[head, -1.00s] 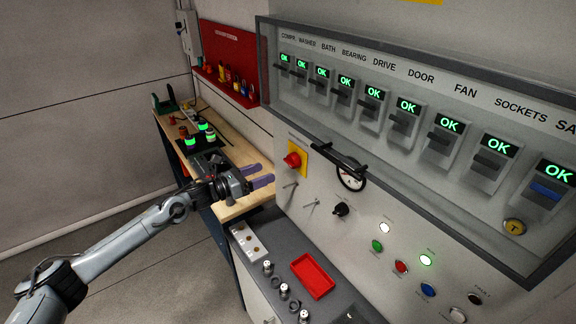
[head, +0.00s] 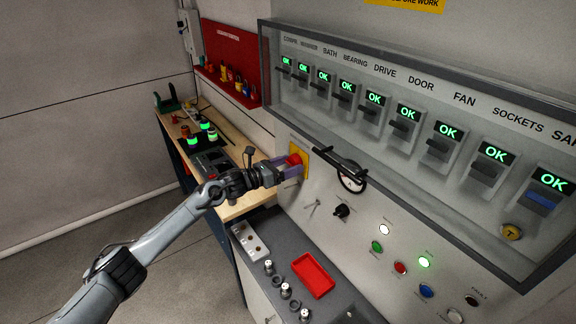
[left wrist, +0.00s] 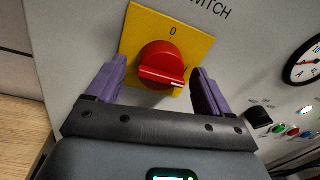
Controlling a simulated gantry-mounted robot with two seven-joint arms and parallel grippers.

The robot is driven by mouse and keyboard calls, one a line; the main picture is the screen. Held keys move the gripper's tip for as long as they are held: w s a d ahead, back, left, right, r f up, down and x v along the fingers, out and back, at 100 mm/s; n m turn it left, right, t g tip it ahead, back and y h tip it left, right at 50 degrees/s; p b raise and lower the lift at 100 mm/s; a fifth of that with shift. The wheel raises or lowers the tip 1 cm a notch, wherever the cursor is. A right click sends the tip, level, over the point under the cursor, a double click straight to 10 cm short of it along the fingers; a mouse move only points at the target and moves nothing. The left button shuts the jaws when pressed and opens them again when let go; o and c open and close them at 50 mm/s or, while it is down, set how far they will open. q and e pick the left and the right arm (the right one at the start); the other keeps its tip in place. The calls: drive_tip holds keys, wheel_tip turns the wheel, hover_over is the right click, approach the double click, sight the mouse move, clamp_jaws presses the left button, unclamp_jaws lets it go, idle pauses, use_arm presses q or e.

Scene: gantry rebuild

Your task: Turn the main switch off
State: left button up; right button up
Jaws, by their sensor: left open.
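The main switch is a red rotary knob (left wrist: 161,66) on a yellow plate (left wrist: 188,28), mounted on the grey cabinet front. A "0" is printed on the plate above the knob. The knob's pale-edged grip lies roughly crosswise, not pointing at the 0. In the head view the knob (head: 294,160) is partly covered by my gripper. My left gripper (head: 288,168) is open, its purple fingers at either side of the knob. In the left wrist view the left gripper (left wrist: 158,88) shows gaps between both fingers and the knob. My right gripper is not in view.
A black handle bar (head: 327,161) and a round gauge (head: 351,178) are just right of the switch. A row of breakers with green OK displays is above. A red tray (head: 313,275) lies on the grey ledge below. A wooden bench (head: 232,207) stands left.

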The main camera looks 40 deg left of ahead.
use_arm(q)
drive_tip(key=c, duration=1)
